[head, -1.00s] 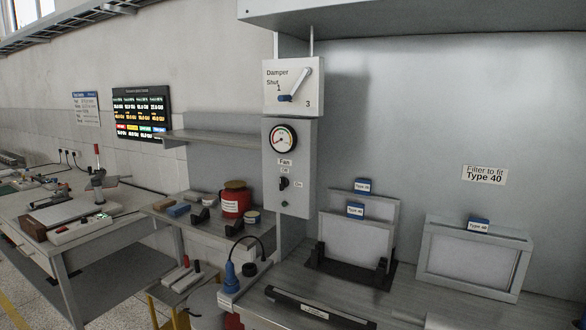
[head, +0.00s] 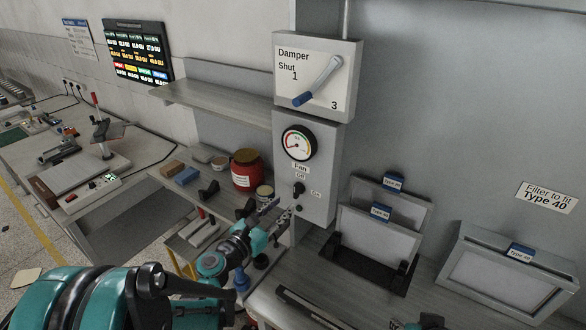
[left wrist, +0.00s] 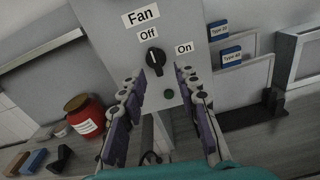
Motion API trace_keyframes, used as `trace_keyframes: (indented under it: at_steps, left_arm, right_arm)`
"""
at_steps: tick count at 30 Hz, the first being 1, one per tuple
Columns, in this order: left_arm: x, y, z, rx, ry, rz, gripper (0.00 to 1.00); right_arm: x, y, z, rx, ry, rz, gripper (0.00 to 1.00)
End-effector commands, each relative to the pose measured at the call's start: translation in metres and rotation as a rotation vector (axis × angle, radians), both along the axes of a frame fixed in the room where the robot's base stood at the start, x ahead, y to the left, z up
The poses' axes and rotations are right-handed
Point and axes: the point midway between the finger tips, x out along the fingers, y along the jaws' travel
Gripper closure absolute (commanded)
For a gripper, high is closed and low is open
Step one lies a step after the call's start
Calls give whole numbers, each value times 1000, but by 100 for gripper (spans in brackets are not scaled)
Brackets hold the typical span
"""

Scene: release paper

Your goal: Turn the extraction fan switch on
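The fan switch (head: 298,188) is a black rotary knob on the grey control panel (head: 318,160), below a round gauge. In the left wrist view the knob (left wrist: 155,60) stands upright, its top end towards the "Off" label (left wrist: 148,34); the "On" label (left wrist: 184,48) is to its right. My left gripper (head: 276,208) is just below and in front of the knob. The left wrist view shows its two fingers (left wrist: 160,88) spread apart, nothing between them, with the knob ahead of the gap. The gripper appears not to touch the knob. My right gripper's fingers do not show.
The damper panel (head: 317,78) with a blue-tipped lever is above. A red jar (head: 247,170) and small items stand on the bench to the left. Framed filters (head: 379,232) stand to the right. A grey shelf (head: 215,100) juts out left of the panel.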

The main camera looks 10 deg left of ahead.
Motion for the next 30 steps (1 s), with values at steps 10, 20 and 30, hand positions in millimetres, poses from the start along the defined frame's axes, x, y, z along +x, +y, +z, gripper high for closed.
trace_keyframes:
  at_steps: [10,20,30]
  left_arm:
    - [37,-7,7,-113,10,17,68]
    - [75,-22,8,-110,9,19,68]
    - [77,-22,8,-109,9,19,79]
  right_arm:
    - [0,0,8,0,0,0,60]
    - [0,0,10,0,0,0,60]
    - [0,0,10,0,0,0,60]
